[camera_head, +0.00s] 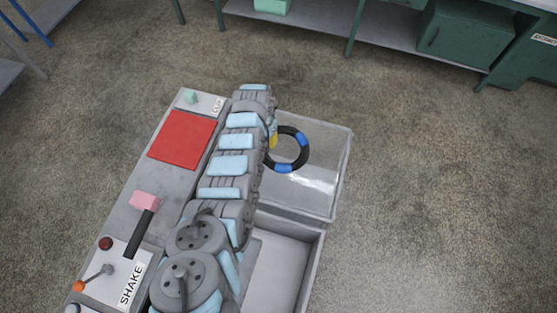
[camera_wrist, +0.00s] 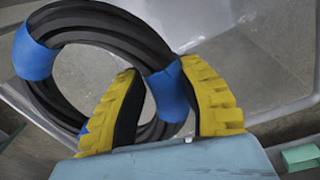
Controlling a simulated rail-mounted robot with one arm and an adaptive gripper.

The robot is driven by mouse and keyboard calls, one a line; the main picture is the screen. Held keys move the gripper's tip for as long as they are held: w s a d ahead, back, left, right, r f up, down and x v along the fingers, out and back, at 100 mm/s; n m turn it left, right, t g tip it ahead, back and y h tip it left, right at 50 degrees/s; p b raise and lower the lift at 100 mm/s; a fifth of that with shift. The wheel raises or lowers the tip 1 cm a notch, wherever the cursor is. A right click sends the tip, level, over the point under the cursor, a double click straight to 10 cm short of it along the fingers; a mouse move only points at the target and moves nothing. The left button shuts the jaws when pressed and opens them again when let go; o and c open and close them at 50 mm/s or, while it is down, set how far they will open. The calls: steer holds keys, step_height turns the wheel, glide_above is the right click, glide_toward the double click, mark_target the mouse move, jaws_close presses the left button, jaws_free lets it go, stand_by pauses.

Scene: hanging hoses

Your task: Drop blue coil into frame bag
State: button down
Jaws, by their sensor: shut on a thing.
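The coil (camera_head: 283,168) is a black ring with several blue bands. It shows large in the wrist view (camera_wrist: 92,22), where my gripper (camera_wrist: 160,82) has its two yellow ribbed fingers shut on the ring's near side, at a blue band. In the head view, my gripper (camera_head: 272,137) is mostly hidden behind my arm. The frame bag (camera_head: 328,165) is clear and box-shaped with a pale rim, and it also shows in the wrist view (camera_wrist: 235,60). The coil appears over the bag's left part; its height above the bag is hard to tell.
A grey open bin (camera_head: 285,262) adjoins the bag's near side. Left of my arm is a grey panel with a red square (camera_head: 183,136), a pink-topped lever (camera_head: 145,202) and a SHAKE label (camera_head: 131,284). Green benches (camera_head: 465,38) stand at the back. Floor to the right is clear.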

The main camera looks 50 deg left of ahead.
steer(key=c, duration=0.7)
jaws_free()
steer(key=shift+o, duration=0.2)
steer(key=shift+r, duration=0.1)
step_height(320, 180, up, 12)
steer(key=shift+a, duration=0.4)
steer(key=shift+s, duration=0.1)
